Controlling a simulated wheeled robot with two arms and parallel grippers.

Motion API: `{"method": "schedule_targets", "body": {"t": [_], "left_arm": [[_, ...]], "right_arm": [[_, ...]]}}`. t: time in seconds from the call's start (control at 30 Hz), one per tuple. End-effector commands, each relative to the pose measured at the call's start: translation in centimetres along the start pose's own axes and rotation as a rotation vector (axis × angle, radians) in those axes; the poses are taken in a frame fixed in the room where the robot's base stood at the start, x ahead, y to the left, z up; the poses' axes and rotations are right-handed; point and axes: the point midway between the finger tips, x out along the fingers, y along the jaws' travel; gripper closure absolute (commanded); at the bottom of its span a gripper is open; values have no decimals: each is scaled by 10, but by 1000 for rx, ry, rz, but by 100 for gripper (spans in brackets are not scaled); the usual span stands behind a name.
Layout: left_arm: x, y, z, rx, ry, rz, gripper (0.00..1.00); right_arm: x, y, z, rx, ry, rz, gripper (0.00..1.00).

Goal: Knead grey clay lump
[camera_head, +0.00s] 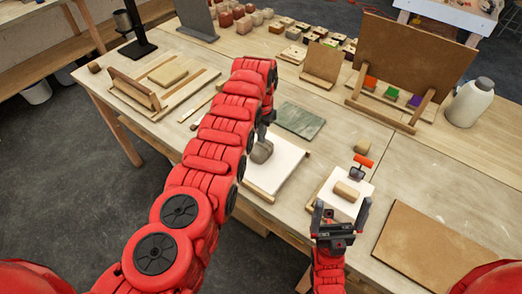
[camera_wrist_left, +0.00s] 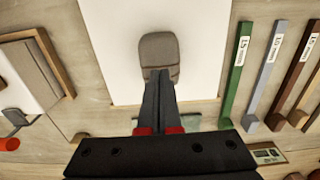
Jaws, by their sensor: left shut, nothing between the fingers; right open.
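The grey clay lump (camera_head: 262,151) sits on a white board (camera_head: 286,163) with wooden edge strips, in the middle of the table. In the left wrist view the lump (camera_wrist_left: 160,52) looks rounded at one end, with a flatter front face. My left gripper (camera_wrist_left: 158,74) is shut and empty, its fingertips overlapping the lump's near edge; I cannot tell whether they touch it. In the head view my left arm partly hides this gripper and the board. My right gripper (camera_head: 338,208) is open and empty, just in front of a smaller white board with a tan block (camera_head: 347,191).
A greenish slab (camera_head: 299,120) lies behind the white board. A brown board (camera_head: 430,246) lies at right, and a white bottle (camera_head: 470,103) stands behind. Coloured thickness strips (camera_wrist_left: 264,75) lie beside the lump's board.

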Motion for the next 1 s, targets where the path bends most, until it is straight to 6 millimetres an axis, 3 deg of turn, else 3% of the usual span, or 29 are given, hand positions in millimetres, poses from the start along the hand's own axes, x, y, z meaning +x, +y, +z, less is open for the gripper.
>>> {"method": "schedule_targets", "body": {"t": [1.0], "left_arm": [[26, 0, 1, -1, -3, 1, 100]], "right_arm": [[-21, -1, 4, 0, 0, 0, 0]]}}
